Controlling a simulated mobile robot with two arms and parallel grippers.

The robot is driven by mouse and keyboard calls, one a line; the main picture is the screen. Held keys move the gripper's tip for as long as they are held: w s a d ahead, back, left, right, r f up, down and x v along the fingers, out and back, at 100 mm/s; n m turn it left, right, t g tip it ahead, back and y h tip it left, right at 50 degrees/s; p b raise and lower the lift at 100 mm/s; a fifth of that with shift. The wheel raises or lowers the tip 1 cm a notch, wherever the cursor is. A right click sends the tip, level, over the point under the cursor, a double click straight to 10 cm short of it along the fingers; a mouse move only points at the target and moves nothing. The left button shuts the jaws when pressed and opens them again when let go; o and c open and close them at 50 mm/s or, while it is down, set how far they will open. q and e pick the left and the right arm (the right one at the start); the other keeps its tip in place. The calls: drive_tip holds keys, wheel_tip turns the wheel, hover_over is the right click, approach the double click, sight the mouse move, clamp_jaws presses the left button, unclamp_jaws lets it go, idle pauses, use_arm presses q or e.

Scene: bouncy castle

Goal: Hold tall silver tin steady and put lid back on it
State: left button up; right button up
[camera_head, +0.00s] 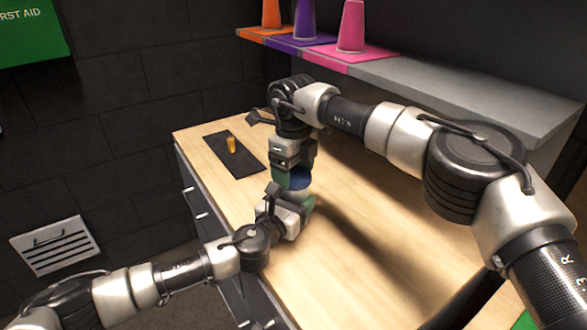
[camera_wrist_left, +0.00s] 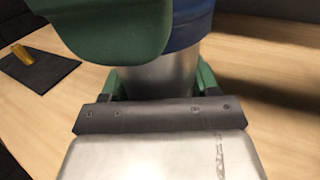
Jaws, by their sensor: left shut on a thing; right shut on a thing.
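The tall silver tin (camera_wrist_left: 160,78) stands between the green fingers of my left gripper (camera_head: 297,205), which is shut on it. In the head view only a small part of the tin (camera_head: 301,192) shows between the grippers. The blue lid (camera_wrist_left: 194,24) is at the top of the tin, and it also shows in the head view (camera_head: 301,180). My right gripper (camera_head: 292,179) comes from above and is shut on the lid. One of its green fingers covers part of the lid in the left wrist view. I cannot tell whether the lid is fully seated.
A black mat (camera_head: 247,158) with a small yellow-orange object (camera_head: 231,145) lies on the wooden counter (camera_head: 365,265), left of the grippers. The counter's right part is clear.

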drive_tip(key=shift+f, duration=0.35)
use_arm(q)
clamp_jaws()
use_arm(e)
drive_tip(key=m, duration=0.4)
drive_tip(key=shift+m, duration=0.4)
drive_tip(key=m, duration=0.6)
drive_tip(key=shift+d, duration=0.15)
drive_tip(key=m, duration=1)
drive_tip(key=shift+d+f+m, duration=0.1)
drive_tip(key=shift+m, duration=0.3)
drive_tip(key=m, duration=1.2)
drive_tip(key=shift+s, duration=0.15)
use_arm(q)
drive_tip(key=shift+f, duration=0.1)
